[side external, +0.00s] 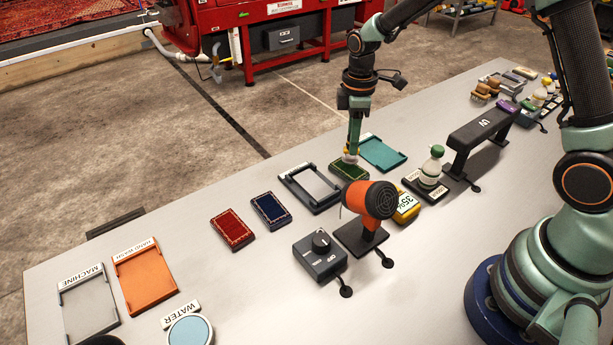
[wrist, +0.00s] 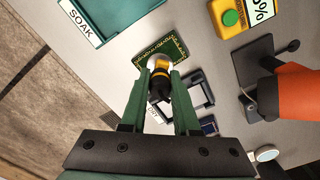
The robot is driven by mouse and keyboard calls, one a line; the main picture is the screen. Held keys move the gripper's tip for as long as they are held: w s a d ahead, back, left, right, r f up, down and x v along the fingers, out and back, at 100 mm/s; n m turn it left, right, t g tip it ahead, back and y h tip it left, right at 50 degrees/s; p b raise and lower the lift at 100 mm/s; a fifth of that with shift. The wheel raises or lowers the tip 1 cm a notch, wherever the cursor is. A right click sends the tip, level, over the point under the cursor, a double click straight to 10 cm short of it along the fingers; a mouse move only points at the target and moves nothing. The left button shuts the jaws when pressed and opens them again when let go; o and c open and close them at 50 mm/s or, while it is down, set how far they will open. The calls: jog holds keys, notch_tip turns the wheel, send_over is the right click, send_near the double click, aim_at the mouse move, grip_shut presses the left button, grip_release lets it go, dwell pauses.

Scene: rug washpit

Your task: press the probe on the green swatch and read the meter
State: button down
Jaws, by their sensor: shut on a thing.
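My gripper (side external: 353,138) points straight down over the green swatch (side external: 346,173). It is shut on the probe (wrist: 158,84), a black and yellow piece between the green fingers in the wrist view. The probe's pale round tip is at the swatch's edge nearest the fingers, over its patterned face. I cannot tell whether it presses or hovers just above. The green swatch also shows in the wrist view (wrist: 175,47). The yellow meter (side external: 406,210) stands to the swatch's right. Its display, cut off in the wrist view (wrist: 262,12), ends in "0%" or similar; the number is not certain.
An orange dryer (side external: 371,199) on a black stand is close in front of the swatch. A teal SOAK tray (side external: 384,154) lies behind it, an empty grey frame (side external: 311,188) to its left. Red (side external: 231,229) and blue (side external: 270,210) swatches lie further left.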

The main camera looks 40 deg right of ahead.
jog(key=shift+r, duration=2.1)
jog(key=s+r+m, duration=0.7)
jog(key=s+m, duration=0.2)
jog(key=m, duration=0.1)
jog(key=s+a+r+n, duration=0.1)
jog(key=s+a+r, duration=0.15)
jog(key=a, duration=1.25)
jog(key=s+a+r, duration=0.2)
jog(key=s+a, duration=0.1)
jog(key=a, duration=1.2)
jog(key=f, duration=2)
jog(key=shift+w, duration=0.25)
jog(key=c, duration=0.7)
grip_release()
jog(key=shift+f, duration=0.1)
jog(key=shift+o, duration=0.2)
